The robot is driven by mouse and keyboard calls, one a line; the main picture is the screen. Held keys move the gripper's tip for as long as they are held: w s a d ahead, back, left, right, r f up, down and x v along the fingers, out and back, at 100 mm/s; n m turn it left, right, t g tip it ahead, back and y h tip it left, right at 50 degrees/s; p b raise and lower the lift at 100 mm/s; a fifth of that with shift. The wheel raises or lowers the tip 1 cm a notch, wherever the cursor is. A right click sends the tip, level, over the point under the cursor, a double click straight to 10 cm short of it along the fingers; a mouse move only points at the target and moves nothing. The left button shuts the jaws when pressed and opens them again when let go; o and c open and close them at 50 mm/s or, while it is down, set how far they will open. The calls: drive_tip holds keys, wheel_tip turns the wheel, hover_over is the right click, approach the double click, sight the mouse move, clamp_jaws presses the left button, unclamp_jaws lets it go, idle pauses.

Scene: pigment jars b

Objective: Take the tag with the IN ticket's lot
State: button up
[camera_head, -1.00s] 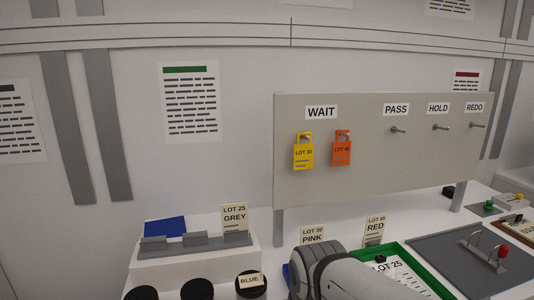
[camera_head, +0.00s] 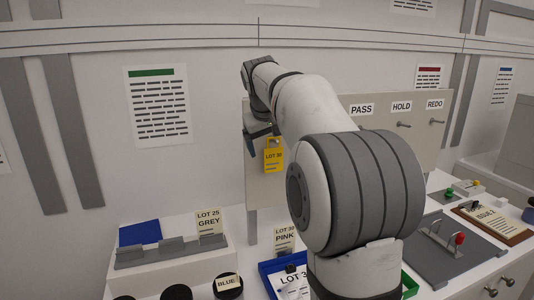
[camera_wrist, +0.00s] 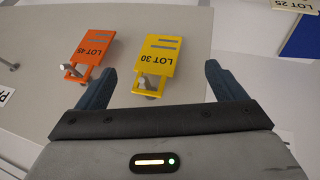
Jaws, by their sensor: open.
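A yellow tag reading LOT 30 (camera_wrist: 160,55) hangs on a peg of the grey board. It also shows in the head view (camera_head: 273,160). An orange tag reading LOT 45 (camera_wrist: 95,52) hangs beside it; my arm hides it in the head view. My gripper (camera_wrist: 160,69) is open and empty. In the wrist view the yellow tag appears between its fingers, and the orange tag lies off the left finger. In the head view the gripper (camera_head: 259,135) is at the yellow tag's upper left. A ticket (camera_head: 292,284) in a blue tray starts LOT 3; the rest is hidden. No IN label is readable.
The board (camera_head: 434,140) carries PASS, HOLD and REDO labels over bare pegs. Below stand the blue tray (camera_head: 268,281), a green tray (camera_head: 409,283) mostly behind my arm, a LOT 25 GREY card (camera_head: 209,222), a LOT 30 PINK card (camera_head: 284,238) and dark jars.

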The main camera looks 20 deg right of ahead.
sight(273, 157)
drive_tip(key=shift+w+d+r, duration=0.15)
drive_tip(key=shift+w+d, duration=0.1)
drive_tip(key=shift+w, duration=0.1)
drive_tip(key=shift+w+d+f, duration=0.1)
drive_tip(key=shift+w+f, duration=0.1)
drive_tip(key=shift+f, duration=0.05)
drive_tip(key=p+x, duration=0.1)
drive_tip(key=x, duration=0.6)
drive_tip(key=shift+w+r, duration=0.1)
drive_tip(key=shift+w, duration=0.05)
drive_tip(key=shift+c, duration=0.3)
drive_tip(key=c, duration=1.2)
drive_tip(key=shift+o, duration=0.2)
